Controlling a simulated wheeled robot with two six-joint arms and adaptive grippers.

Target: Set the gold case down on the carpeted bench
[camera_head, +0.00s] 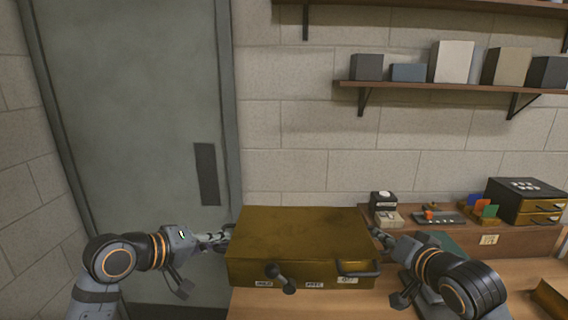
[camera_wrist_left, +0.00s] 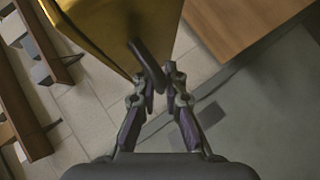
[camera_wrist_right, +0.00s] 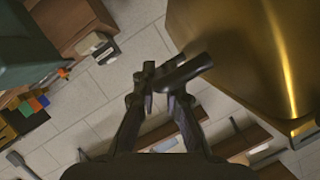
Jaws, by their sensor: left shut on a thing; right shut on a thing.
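The gold case (camera_head: 300,228) is wide and closed, with its top facing up, and looks level above the wooden bench. I cannot tell if it touches the wood. My left gripper (camera_head: 224,237) is shut on the dark handle (camera_wrist_left: 146,62) at its left end. My right gripper (camera_head: 378,234) is shut on the dark handle (camera_wrist_right: 186,73) at its right end. The case also fills the upper left of the left wrist view (camera_wrist_left: 125,25) and the upper right of the right wrist view (camera_wrist_right: 240,50). No carpeted surface is clearly visible.
The wooden bench top (camera_head: 255,303) shows in front of the case. A raised ledge at the back right holds small boxes, coloured cards and a black drawer box (camera_head: 522,200). A shelf (camera_head: 450,87) with several boxes is on the wall. A grey door (camera_head: 140,120) stands at left.

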